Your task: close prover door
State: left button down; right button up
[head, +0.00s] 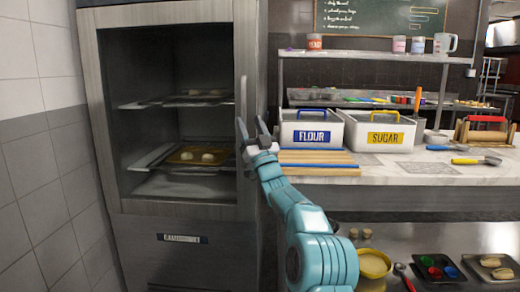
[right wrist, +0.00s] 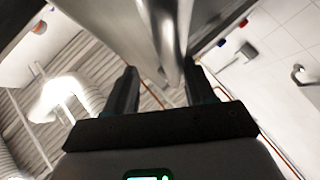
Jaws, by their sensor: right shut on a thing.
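The prover (head: 175,215) is a tall grey metal cabinet at the left of the head view. Its interior shows through the framed front, with dough on trays on the racks. The door's light frame (head: 165,14) looks about in line with the cabinet front; I cannot tell whether a small gap is left. The vertical metal handle (head: 243,95) is on the door's right side. My right gripper (head: 251,132) is at the lower part of the handle, shut on it. In the right wrist view the handle (right wrist: 168,35) passes between the two fingers (right wrist: 160,92). My left gripper is out of view.
A counter (head: 440,165) to the right holds a flour bin (head: 311,130), a sugar bin (head: 384,132) and wooden rods (head: 318,163). A lower shelf (head: 440,237) holds a bowl (head: 373,264) and small trays. A tiled wall (head: 40,190) stands left of the prover.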

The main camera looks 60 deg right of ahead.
jog(key=b+v, duration=0.2)
jog(key=v, duration=1.3)
jog(key=shift+s+h, duration=0.3)
jog(key=shift+a+r, duration=0.1)
jog(key=shift+a, duration=0.1)
